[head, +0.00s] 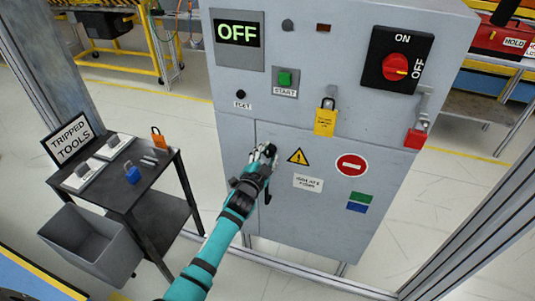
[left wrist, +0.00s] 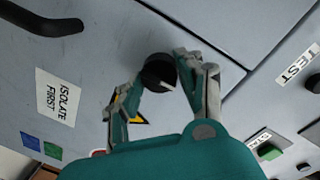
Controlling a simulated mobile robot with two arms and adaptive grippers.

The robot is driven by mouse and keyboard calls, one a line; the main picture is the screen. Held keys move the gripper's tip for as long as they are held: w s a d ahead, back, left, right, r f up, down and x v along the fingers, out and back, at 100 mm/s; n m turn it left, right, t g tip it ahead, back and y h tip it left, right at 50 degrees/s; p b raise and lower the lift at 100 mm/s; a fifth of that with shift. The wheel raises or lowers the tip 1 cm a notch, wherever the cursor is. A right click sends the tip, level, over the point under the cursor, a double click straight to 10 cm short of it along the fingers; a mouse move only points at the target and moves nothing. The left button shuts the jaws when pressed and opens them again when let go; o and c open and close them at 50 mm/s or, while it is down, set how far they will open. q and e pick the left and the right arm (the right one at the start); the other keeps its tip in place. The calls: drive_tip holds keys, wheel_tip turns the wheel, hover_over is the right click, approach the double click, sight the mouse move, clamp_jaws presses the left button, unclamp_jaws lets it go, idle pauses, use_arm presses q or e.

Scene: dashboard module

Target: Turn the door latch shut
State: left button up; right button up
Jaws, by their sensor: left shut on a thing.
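The door latch is a small round black knob (left wrist: 157,70) with a pale pointer mark, on the grey cabinet door near its edge seam. My left gripper (left wrist: 163,82) has a finger on each side of this knob and is shut on it. In the head view my left gripper (head: 264,153) reaches the upper left corner of the cabinet door (head: 310,222) and mostly covers the knob. A black door handle (left wrist: 40,20) is beside the knob in the left wrist view. My right gripper is not in view.
The cabinet (head: 235,85) carries an OFF display (head: 237,33), a green START button (head: 285,78), a red rotary switch (head: 396,67), a yellow tag (head: 325,121) and a red padlock (head: 416,138). A dark tool table (head: 130,190) and grey bin (head: 85,245) stand left.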

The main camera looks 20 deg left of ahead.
use_arm(q)
drive_tip(key=shift+f, duration=0.1)
idle(0.3)
drive_tip(key=o, duration=1.1)
drive_tip(key=shift+o, duration=0.2)
drive_tip(key=s+r, duration=0.1)
drive_tip(key=s, duration=1.1)
drive_tip(key=shift+a, duration=0.25)
